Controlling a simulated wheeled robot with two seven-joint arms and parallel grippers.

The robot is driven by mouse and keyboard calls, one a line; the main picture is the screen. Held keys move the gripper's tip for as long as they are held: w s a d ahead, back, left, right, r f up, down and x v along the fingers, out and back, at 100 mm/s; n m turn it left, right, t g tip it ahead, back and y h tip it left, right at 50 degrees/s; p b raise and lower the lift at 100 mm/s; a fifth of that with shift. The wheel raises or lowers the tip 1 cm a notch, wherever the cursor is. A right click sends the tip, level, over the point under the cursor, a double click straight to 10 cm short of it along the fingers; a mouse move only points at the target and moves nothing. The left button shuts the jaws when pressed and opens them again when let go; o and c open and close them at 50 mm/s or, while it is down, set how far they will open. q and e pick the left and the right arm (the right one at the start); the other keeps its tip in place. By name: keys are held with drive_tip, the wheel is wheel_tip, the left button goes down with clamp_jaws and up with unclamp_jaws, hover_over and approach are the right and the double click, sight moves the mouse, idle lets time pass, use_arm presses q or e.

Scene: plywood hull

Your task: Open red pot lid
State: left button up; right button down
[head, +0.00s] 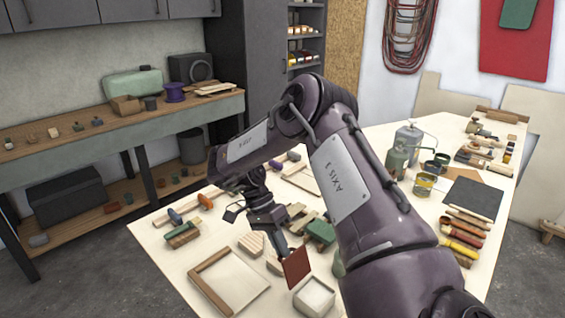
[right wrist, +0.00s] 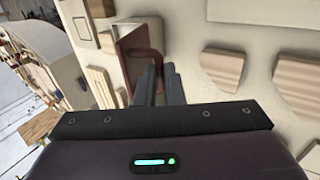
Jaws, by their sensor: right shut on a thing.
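A flat red square lid (head: 297,268) is held tilted, nearly upright, by my right gripper (head: 283,247) over the front of the workbench. In the right wrist view the red lid (right wrist: 128,50) shows just past the fingers (right wrist: 161,78). A small pale square pot (head: 314,299) stands below and right of the lid in the head view, with its top open. The lid appears apart from the pot. My left gripper is not in view.
A striped wood block (head: 252,244) and a green piece (head: 321,232) are close by. Tools and cans stand along the bench's right side, near a dark square mat (head: 470,199). My right arm hides the middle.

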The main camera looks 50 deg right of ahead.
drive_tip(key=shift+s+a+f+g, duration=0.1)
drive_tip(key=shift+f+g, duration=0.25)
drive_tip(key=shift+g, duration=0.05)
idle(0.4)
drive_tip(key=c, duration=1.5)
unclamp_jaws()
drive_tip(key=shift+w+d, duration=0.2)
drive_tip(key=shift+r, duration=0.2)
